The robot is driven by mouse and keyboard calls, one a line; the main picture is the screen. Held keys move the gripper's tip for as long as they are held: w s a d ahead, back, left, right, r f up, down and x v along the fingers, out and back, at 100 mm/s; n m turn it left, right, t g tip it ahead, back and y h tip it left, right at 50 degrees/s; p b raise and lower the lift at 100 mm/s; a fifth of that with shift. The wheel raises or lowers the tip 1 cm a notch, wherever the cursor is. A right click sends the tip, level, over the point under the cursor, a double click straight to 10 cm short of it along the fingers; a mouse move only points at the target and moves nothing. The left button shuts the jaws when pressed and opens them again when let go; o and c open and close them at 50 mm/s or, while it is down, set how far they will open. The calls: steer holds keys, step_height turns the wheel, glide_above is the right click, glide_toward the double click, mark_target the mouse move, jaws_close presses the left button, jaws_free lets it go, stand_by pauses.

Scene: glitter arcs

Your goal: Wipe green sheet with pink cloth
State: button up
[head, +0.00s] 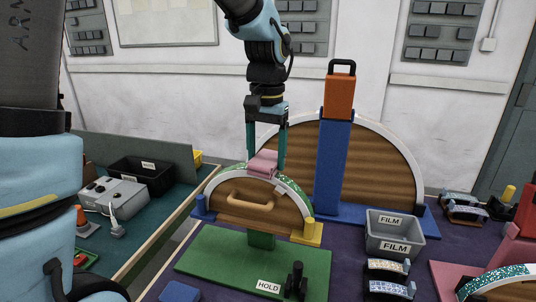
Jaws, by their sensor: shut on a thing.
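A small wooden arch (262,204) with a curved rim and a handle stands on a green base (210,255). The green glittery sheet (294,188) lies along the rim and shows on both sides of the top, with pale patches at its right part. My gripper (266,158) points down over the arch's top and is shut on the folded pink cloth (262,166). The cloth appears to touch the rim near the top. It hides the part of the sheet under it.
A blue post (331,165) with an orange block (340,97) rises behind, before a large wooden arch (385,165). A grey FILM bin (393,228) stands at right. A HOLD lever (296,279) is in front. A side bench (150,215) with a black tray (140,174) is at left.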

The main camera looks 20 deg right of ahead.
steer(key=shift+w+a+r, duration=0.15)
steer(key=shift+w+a, duration=0.15)
steer(key=shift+w, duration=0.1)
steer(key=shift+w+a, duration=0.25)
steer(key=shift+a, duration=0.1)
steer(key=shift+w+a, duration=0.1)
steer(key=shift+p, duration=0.3)
steer(key=shift+w+a, duration=0.3)
steer(key=shift+a, duration=0.15)
steer(key=shift+w+a+f, duration=0.25)
steer(key=shift+w+a, duration=0.15)
steer(key=shift+a, duration=0.05)
steer(key=shift+a, duration=0.1)
